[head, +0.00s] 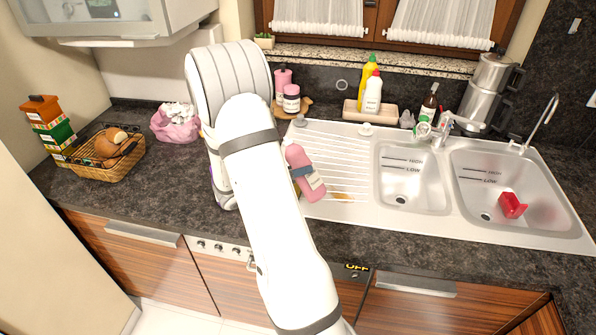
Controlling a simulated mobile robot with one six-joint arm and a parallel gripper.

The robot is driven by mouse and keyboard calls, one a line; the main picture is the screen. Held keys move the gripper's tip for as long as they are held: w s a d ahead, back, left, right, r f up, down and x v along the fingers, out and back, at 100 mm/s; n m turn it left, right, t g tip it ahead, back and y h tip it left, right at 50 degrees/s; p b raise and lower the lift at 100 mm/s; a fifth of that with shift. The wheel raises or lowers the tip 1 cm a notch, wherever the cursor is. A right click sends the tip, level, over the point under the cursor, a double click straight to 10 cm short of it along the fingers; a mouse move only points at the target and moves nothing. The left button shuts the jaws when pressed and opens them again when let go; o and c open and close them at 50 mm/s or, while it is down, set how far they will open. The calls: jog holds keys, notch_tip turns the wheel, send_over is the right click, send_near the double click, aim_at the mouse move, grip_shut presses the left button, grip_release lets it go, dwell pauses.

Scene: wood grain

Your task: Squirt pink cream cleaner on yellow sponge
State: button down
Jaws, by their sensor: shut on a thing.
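The pink cream cleaner bottle (299,157) is tilted beside my arm, over the left part of the drainboard, with a white label near its lower end. My gripper (303,171) is mostly hidden behind my arm; a dark finger shows across the bottle, and it is shut on it. A small yellowish edge (297,188) shows between my arm and the bottle; it may be the yellow sponge, mostly hidden. A flat orange-brown patch (340,196) lies on the drainboard right of the bottle; I cannot tell what it is.
The sink (412,207) has two basins, with a red object (512,205) in the right one. Bottles (372,93) stand in a tray behind. Pink containers (291,98) stand at the back. A bread basket (80,172) and pink bag (176,130) are left.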

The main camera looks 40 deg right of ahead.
aim_at(307, 189)
jog(key=shift+s+f+n+p, duration=0.1)
jog(key=shift+s+n+p, duration=0.3)
jog(key=shift+p, duration=0.15)
jog(key=shift+s+d+f+n+g+h, duration=0.1)
jog(key=shift+s+f+n+g+h, duration=0.3)
jog(key=shift+n, duration=0.2)
jog(key=shift+f+p, duration=0.1)
jog(key=shift+p, duration=0.25)
jog(key=shift+s+d+f+n+p, duration=0.1)
jog(key=shift+s+f+n+p, duration=0.35)
jog(key=shift+f+n, duration=0.35)
jog(key=shift+s+r, duration=0.1)
jog(key=shift+r, duration=0.1)
jog(key=shift+f, duration=0.1)
jog(key=shift+s+f+n+g+h, duration=0.2)
jog(key=shift+f+n, duration=0.2)
jog(key=shift+n, duration=0.15)
jog(key=shift+s+f+n+g+h, duration=0.1)
jog(key=shift+f+n+h, duration=0.1)
jog(key=shift+f+n, duration=0.25)
jog(key=shift+r, duration=0.1)
jog(key=shift+p, duration=0.3)
